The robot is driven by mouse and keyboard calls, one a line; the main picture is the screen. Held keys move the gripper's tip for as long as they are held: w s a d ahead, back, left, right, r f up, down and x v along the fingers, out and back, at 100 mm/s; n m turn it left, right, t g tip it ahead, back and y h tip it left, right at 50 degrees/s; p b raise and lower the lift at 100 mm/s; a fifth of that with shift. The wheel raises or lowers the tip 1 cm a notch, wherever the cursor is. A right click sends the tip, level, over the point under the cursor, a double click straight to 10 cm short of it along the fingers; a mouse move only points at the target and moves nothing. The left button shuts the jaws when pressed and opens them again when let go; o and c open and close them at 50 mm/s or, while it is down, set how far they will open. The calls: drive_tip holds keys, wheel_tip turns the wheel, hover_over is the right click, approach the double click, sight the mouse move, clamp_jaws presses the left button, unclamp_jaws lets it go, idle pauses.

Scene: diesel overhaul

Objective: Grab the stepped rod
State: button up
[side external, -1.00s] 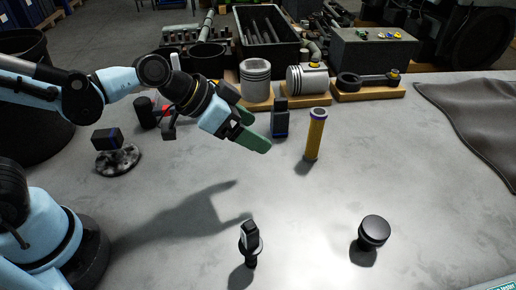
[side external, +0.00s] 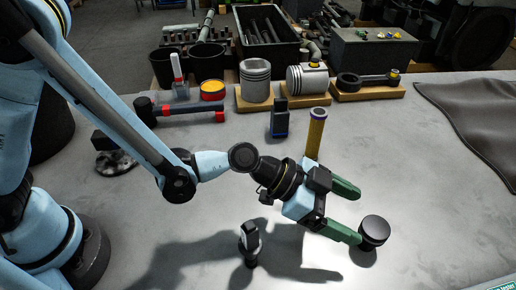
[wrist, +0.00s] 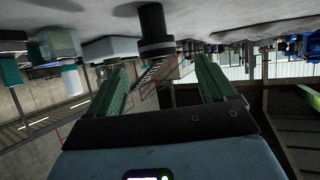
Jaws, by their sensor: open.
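The stepped rod, which I take to be the black upright piece (side external: 374,230) with a wide round top on a narrower body, stands on the table at the right. My gripper (side external: 359,215) is open and empty, its green fingers pointing right at the rod. In the side view the nearer fingertip meets the left edge of the rod's top; I cannot tell whether they touch. In the wrist view, which is upside down, the rod (wrist: 152,28) lies ahead, between the lines of the two fingers and beyond the tips (wrist: 161,62).
A black flanged piece (side external: 250,245) stands at the front. A yellow cylinder (side external: 315,138) stands behind my gripper, with a black and blue block (side external: 280,120) left of it. The table right of the rod is clear.

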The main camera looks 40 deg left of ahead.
sight(383, 233)
drive_tip(key=shift+x, duration=4.4)
drive_tip(key=shift+s+f, duration=0.1)
drive_tip(key=shift+s, duration=0.05)
clamp_jaws()
